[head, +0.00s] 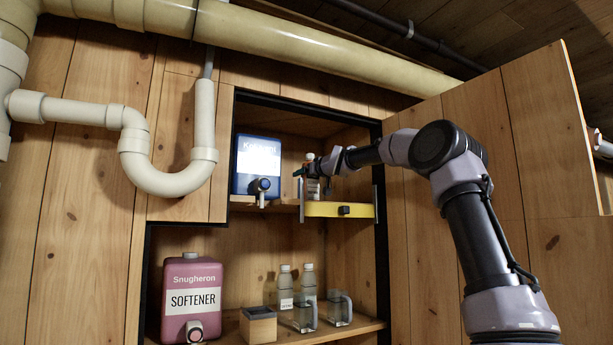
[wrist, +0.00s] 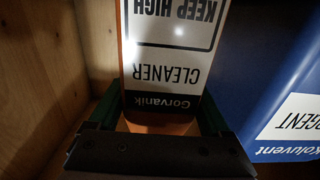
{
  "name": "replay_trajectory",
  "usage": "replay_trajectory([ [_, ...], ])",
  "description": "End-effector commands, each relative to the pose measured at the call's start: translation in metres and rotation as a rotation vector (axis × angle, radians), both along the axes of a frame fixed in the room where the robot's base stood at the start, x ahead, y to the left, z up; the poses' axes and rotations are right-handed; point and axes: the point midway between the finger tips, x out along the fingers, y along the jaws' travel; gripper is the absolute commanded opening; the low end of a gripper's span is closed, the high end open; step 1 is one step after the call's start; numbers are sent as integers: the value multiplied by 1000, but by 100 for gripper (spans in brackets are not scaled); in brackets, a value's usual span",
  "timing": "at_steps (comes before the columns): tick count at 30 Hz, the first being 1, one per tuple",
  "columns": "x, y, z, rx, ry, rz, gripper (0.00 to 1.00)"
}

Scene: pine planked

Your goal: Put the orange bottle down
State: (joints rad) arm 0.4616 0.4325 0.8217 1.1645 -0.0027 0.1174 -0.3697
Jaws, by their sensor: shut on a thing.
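The orange bottle (head: 313,187) is in the upper cupboard compartment, right of the blue detergent container (head: 258,160). My gripper (head: 303,172) is shut on it, with dark green fingers on either side. In the wrist view the bottle (wrist: 165,60) fills the middle, with a white and black label reading Gorvanik Cleaner, Keep High, upside down. The gripper (wrist: 160,110) shows there below it. The yellow bar across the shelf front partly hides the bottle's lower end, so I cannot tell whether its base touches the shelf.
A yellow bar (head: 330,209) runs across the upper shelf's front right. The open door (head: 530,140) stands at right. The lower shelf holds a pink softener container (head: 191,295), clear bottles (head: 307,280), glass mugs (head: 339,309) and a wooden box (head: 258,325). Pipes (head: 300,48) run above.

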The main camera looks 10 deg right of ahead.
Motion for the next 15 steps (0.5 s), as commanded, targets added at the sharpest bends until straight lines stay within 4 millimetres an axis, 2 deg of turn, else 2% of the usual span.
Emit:
replay_trajectory([
  [1, 0, 0, -1, 0, 1, 0, 93],
  [2, 0, 0, 0, 0, 0, 0, 100],
  [11, 0, 0, 3, 0, 0, 0, 100],
  [15, -8, -5, 3, 1, 1, -2, 100],
])
